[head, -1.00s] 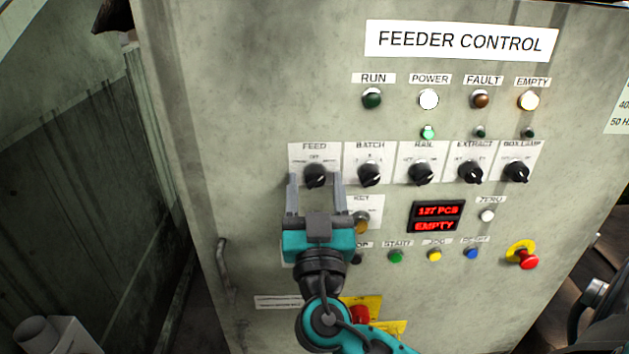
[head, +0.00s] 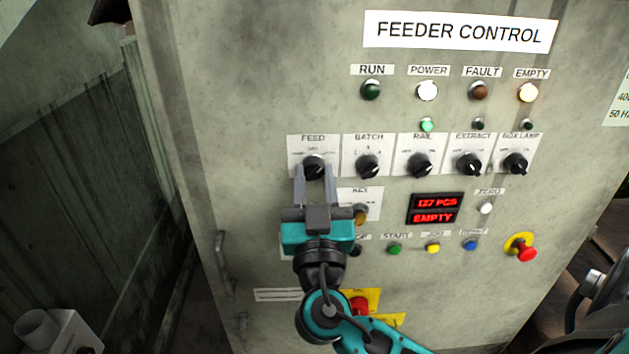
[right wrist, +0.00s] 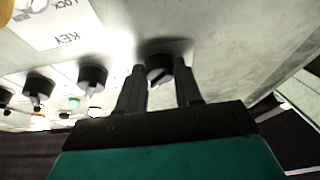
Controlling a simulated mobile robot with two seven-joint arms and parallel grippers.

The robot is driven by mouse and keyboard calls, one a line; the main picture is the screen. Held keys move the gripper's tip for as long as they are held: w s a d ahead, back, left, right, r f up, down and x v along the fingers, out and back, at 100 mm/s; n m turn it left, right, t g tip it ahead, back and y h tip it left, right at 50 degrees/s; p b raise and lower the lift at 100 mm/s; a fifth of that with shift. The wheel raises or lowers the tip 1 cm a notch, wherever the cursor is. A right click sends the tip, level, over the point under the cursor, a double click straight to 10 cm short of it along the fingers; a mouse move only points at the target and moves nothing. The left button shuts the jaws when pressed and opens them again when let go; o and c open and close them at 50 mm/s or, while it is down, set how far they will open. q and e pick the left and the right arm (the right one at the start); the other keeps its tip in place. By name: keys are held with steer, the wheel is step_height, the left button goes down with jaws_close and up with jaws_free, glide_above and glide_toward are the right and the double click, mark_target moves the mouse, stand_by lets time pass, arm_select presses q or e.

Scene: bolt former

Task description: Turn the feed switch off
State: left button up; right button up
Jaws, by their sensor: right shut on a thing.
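The feed switch (head: 313,166) is a black rotary knob on a white plate marked FEED, at the left end of a row of knobs in the head view. My right gripper (head: 314,176) reaches up from below and is shut on this knob, one finger on each side. In the right wrist view the feed switch (right wrist: 160,68) sits between the two fingertips (right wrist: 160,80). The fingers hide part of the FEED plate, and the knob's exact pointer position is hard to read. My left gripper is not in view.
To the right are the batch knob (head: 368,167), rail knob (head: 420,164), extract knob (head: 469,164) and box lamp knob (head: 515,163). The key switch (head: 361,214) is close beside my gripper. A red emergency button (head: 526,254) is at lower right. A door handle (head: 223,262) sticks out at left.

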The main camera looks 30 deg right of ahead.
steer(key=n+y+b, duration=0.1)
steer(key=n, duration=0.2)
steer(key=shift+s+d+t, duration=0.1)
steer(key=shift+d+t, duration=0.05)
steer(key=shift+t, duration=0.25)
steer(key=n+y, duration=0.2)
steer(key=shift+r+n, duration=0.1)
steer(key=shift+n, duration=0.2)
steer(key=n, duration=0.1)
steer(key=n+y, duration=0.1)
steer(key=n, duration=0.1)
steer(key=shift+d+r+t+y, duration=0.1)
steer(key=shift+r+t+y, duration=0.1)
steer(key=shift+t+y, duration=0.1)
steer(key=shift+s+d+n+y+p, duration=0.1)
steer(key=shift+n+y+p, duration=0.6)
steer(key=shift+n, duration=1)
steer(key=o, duration=1)
steer(key=shift+f, duration=0.1)
steer(key=shift+o, duration=0.2)
